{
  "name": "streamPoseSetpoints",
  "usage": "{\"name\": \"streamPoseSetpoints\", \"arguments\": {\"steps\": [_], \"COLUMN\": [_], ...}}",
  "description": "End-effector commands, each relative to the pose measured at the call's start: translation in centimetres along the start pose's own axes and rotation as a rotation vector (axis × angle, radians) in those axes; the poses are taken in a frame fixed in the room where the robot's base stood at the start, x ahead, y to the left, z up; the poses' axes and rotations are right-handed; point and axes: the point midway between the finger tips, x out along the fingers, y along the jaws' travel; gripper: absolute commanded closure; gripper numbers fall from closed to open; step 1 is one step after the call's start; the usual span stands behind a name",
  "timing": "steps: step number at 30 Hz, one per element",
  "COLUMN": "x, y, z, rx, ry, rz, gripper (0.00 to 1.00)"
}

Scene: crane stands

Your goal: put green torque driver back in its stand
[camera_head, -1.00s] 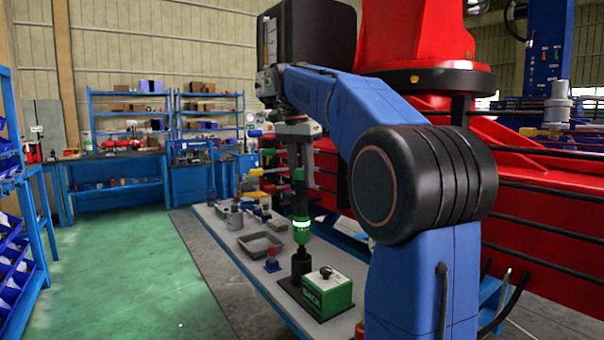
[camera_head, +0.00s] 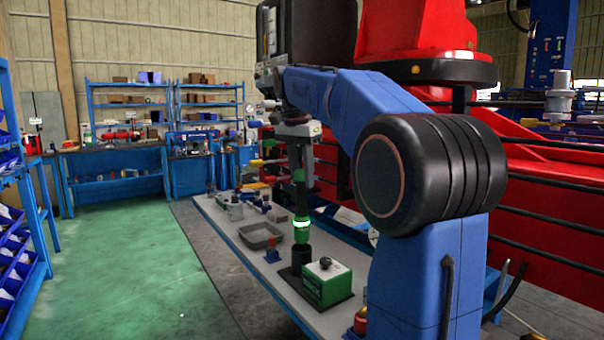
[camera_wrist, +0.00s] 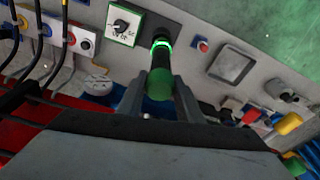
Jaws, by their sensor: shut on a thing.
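The green torque driver (camera_head: 301,228) is upright, with a dark shaft, a green lower body and a glowing green ring. My gripper (camera_head: 298,170) is shut on its upper part. In the wrist view the driver (camera_wrist: 160,82) sits between the two grey fingers of my gripper (camera_wrist: 159,92). The driver's lower end is at the black cup-shaped stand (camera_head: 300,258), in line with it. I cannot tell how deep it sits in the cup. The stand is beside a green box with a knob (camera_head: 327,283), also seen in the wrist view (camera_wrist: 123,25).
A grey tray (camera_head: 261,236) and a small red-and-blue item (camera_head: 272,250) are on the bench to the left of the stand. Several tools lie farther back. A red machine (camera_head: 530,190) with dark rails stands to the right. The green floor (camera_head: 125,260) at left is clear.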

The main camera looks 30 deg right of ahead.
Motion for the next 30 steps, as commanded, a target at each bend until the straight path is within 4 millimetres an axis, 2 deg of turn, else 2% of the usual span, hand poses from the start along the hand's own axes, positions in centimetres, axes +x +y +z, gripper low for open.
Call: {"name": "streamPoseSetpoints", "arguments": {"steps": [30], "x": [2.7], "y": [0.0], "z": [0.4], "rx": [0.0], "ry": [0.001], "rz": [-0.002], "gripper": [1.0]}}
